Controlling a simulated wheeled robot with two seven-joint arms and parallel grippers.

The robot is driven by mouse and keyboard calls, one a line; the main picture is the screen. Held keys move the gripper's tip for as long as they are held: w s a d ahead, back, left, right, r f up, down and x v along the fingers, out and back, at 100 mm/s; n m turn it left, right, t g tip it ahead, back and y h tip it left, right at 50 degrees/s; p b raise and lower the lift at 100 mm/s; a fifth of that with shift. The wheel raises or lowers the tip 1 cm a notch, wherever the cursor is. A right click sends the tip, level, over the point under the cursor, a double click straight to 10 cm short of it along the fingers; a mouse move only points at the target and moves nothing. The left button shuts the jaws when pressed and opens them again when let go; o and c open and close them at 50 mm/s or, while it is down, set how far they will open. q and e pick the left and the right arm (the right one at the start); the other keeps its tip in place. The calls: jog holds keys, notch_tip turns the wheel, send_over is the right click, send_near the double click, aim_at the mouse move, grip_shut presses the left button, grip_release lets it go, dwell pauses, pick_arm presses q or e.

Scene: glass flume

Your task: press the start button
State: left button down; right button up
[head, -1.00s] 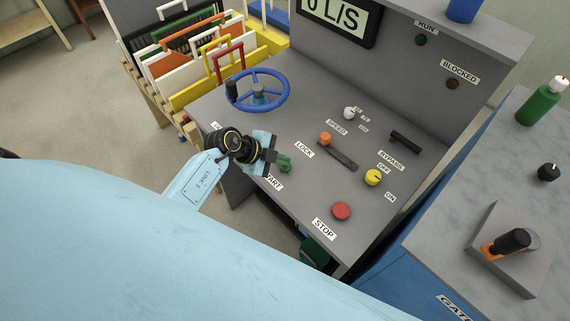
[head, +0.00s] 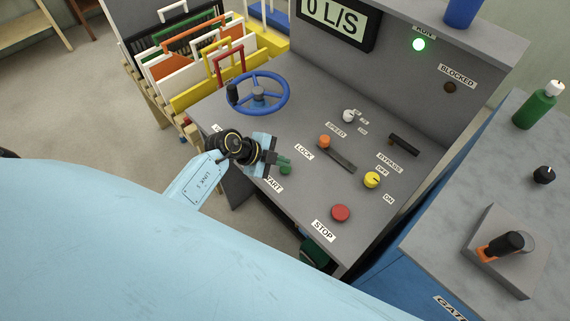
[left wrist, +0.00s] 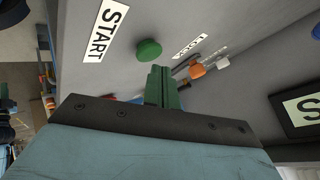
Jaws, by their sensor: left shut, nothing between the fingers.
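The green start button (head: 285,169) sits on the grey console beside its START label, which is partly hidden in the head view. It also shows in the left wrist view (left wrist: 148,50), next to the full START label (left wrist: 105,30). My left gripper (head: 281,160) is over the console at the button, its green fingers shut and empty. In the left wrist view the fingertips (left wrist: 160,70) are close to the button, with a small gap in the picture; whether they touch cannot be told. My right gripper is not in view.
A red STOP button (head: 341,213), a yellow knob (head: 372,179), an orange-knobbed lever (head: 324,141) and a blue handwheel (head: 258,92) stand on the console. The display (head: 335,22) reads 0 L/S. The BLOCKED lamp (head: 450,87) is dark. A marble-topped cabinet (head: 440,228) stands at right.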

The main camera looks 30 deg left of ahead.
aim_at(281, 168)
pick_arm(q)
jog(key=shift+r+p, duration=0.3)
jog(key=shift+r, duration=0.05)
notch_tip(281, 168, up, 4)
jog(key=p, duration=0.2)
jog(key=shift+f+p, duration=0.25)
jog(key=shift+p, duration=0.05)
jog(key=shift+r, duration=1.25)
